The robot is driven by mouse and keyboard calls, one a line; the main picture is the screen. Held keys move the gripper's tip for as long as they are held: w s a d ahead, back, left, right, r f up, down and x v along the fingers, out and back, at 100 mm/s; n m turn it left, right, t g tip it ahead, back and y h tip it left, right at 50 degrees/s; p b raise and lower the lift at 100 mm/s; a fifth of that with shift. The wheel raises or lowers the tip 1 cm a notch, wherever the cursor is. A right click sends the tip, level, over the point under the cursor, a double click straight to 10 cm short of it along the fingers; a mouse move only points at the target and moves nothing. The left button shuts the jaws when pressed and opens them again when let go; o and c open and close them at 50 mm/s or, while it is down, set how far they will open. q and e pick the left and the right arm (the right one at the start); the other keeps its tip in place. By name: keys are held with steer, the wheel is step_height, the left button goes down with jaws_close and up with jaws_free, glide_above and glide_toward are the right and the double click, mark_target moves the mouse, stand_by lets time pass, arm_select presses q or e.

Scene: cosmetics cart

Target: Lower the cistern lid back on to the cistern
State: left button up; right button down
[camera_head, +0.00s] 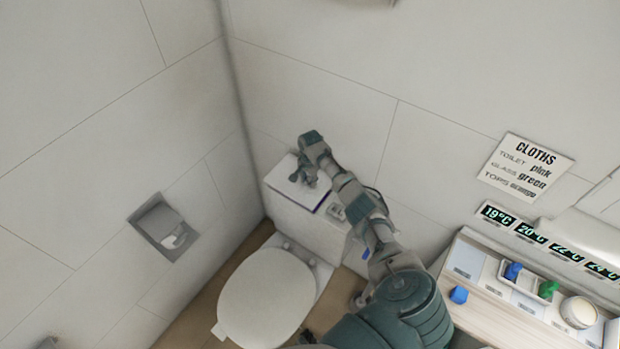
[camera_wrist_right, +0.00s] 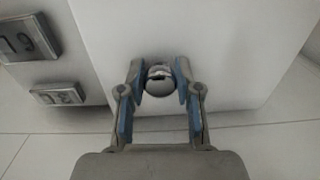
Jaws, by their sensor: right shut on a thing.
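My right gripper (camera_head: 304,176) reaches in over the white cistern (camera_head: 303,222) from the right. In the right wrist view its two blue-padded fingers (camera_wrist_right: 160,80) are shut on a round metal knob (camera_wrist_right: 159,93) on the pale flat cistern lid (camera_wrist_right: 200,45). In the head view the lid (camera_head: 280,182) is at the cistern's top, with a dark strip along its right edge. I cannot tell how far it is above the cistern, if at all. My left gripper is not in view.
The toilet seat cover (camera_head: 267,295) is down in front. Two small number plates (camera_wrist_right: 30,38) lie beside the lid. A paper holder (camera_head: 158,226) is on the left wall. A counter (camera_head: 520,295) at right holds blue and green items and a white jar (camera_head: 579,312).

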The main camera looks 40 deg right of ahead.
steer(key=shift+a+r, duration=0.15)
steer(key=shift+r, duration=0.05)
steer(key=shift+d+f, duration=0.35)
steer(key=shift+a+f, duration=0.15)
steer(key=shift+a, duration=0.1)
steer(key=shift+d+f+b, duration=0.2)
steer(key=shift+f+b, duration=0.1)
steer(key=shift+f, duration=0.1)
stand_by(0.4)
steer(key=shift+a+f, duration=0.1)
steer(key=shift+f, duration=0.4)
stand_by(0.5)
steer(key=c, duration=0.8)
jaws_free()
steer(key=shift+o, duration=0.4)
